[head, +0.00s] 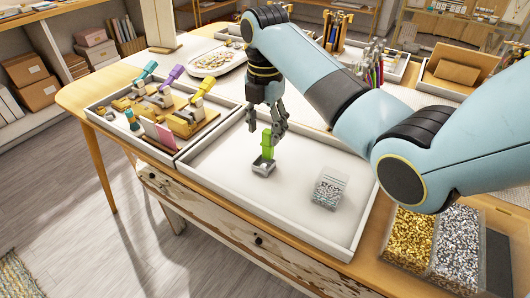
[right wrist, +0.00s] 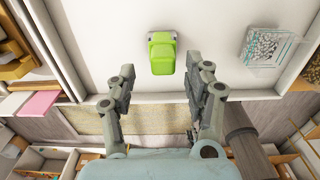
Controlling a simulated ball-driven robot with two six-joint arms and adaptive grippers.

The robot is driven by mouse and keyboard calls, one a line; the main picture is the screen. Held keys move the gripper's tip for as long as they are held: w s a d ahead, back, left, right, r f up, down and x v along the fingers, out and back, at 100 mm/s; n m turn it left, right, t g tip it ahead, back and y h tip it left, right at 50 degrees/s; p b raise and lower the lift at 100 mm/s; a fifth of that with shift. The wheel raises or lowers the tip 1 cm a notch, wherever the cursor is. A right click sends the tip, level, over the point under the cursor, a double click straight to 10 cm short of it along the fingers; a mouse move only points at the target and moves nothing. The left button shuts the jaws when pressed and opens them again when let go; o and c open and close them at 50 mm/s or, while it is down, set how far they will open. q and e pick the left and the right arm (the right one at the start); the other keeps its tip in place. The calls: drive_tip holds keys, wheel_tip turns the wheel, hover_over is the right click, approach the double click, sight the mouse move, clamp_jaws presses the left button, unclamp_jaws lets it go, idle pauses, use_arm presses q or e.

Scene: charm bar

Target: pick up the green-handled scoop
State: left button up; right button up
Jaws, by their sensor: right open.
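The green-handled scoop (head: 267,142) stands handle up in the white tray, with its small metal scoop end resting on the tray floor. Its green handle (right wrist: 162,53) shows near the top middle of the right wrist view. My right gripper (head: 266,126) is open and points down at the handle. In the head view its fingers overlap the handle's top. In the right wrist view, the fingers (right wrist: 167,80) are spread wide, with the handle ahead of the gap. My left gripper is not in view.
The shallow white tray (head: 218,160) has raised rims. A clear box of silvery beads (head: 329,188) stands right of the scoop. A tray of colored-handled presses (head: 167,98) adjoins at left. Gold beads (head: 410,239) and silver beads (head: 457,243) fill bins at the front right.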

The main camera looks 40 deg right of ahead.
sight(266, 160)
wheel_tip(266, 160, down, 3)
drive_tip(key=shift+s+r, duration=0.1)
drive_tip(key=shift+r, duration=0.1)
wheel_tip(266, 160, down, 4)
drive_tip(key=shift+s+r, duration=0.1)
drive_tip(key=shift+s, duration=0.05)
drive_tip(key=shift+f, duration=0.45)
drive_tip(key=c, duration=0.5)
clamp_jaws()
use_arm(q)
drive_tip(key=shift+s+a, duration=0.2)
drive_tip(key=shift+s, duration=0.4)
use_arm(e)
drive_tip(key=shift+r, duration=0.1)
